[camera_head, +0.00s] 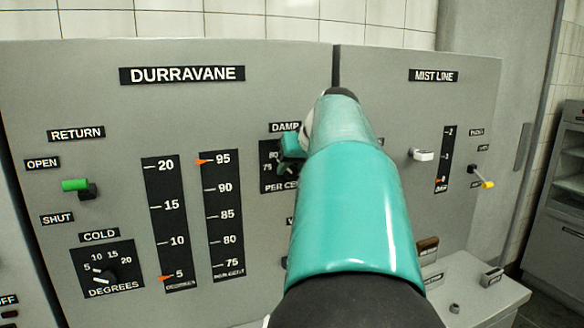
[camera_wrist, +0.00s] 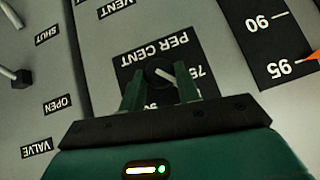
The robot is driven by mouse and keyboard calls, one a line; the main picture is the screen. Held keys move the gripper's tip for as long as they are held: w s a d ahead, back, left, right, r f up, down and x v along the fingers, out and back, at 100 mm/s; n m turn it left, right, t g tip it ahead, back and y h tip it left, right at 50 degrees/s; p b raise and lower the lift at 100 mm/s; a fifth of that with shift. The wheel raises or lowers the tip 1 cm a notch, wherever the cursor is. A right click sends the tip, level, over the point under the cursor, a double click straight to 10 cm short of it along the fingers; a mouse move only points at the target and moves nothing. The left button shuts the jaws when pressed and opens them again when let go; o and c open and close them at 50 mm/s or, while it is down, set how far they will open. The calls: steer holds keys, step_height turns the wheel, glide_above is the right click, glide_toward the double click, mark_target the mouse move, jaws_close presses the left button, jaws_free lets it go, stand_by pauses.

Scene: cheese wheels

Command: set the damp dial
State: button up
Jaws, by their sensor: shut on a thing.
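The damp dial (camera_head: 270,176) is a black plate marked in per cent, under the DAMP label on the grey DURRAVANE panel. My teal arm hides its right part in the head view. In the wrist view the dial plate (camera_wrist: 190,48) appears upside down, with its dark round knob (camera_wrist: 160,68) and a pale pointer line between my green fingers. My gripper (camera_wrist: 160,84) is shut on the damp dial's knob. My gripper also shows at the dial in the head view (camera_head: 288,150). The exact pointer reading is hard to tell.
The per cent gauge (camera_head: 222,215) has its orange marker near 95. The degrees gauge (camera_head: 167,222) has its marker near 5. The cold dial (camera_head: 107,268) and green-handled return lever (camera_head: 76,186) are at left. The MIST LINE panel (camera_head: 400,110) is at right.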

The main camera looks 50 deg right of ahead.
steer(key=m+t+y, duration=0.2)
steer(key=shift+s+d+y, duration=0.1)
steer(key=shift+d+y, duration=0.15)
steer(key=shift+y, duration=0.05)
steer(key=shift+s+d+f+m+t+y, duration=0.1)
steer(key=shift+m+t+y, duration=0.4)
steer(key=shift+y, duration=0.1)
steer(key=shift+s+d+f+m+t+y, duration=0.1)
steer(key=shift+m+t+y, duration=0.3)
steer(key=shift+t+y, duration=0.15)
steer(key=o, duration=0.9)
steer(key=shift+o, duration=0.2)
steer(key=v, duration=1.3)
steer(key=shift+s, duration=0.3)
steer(key=shift+r, duration=0.15)
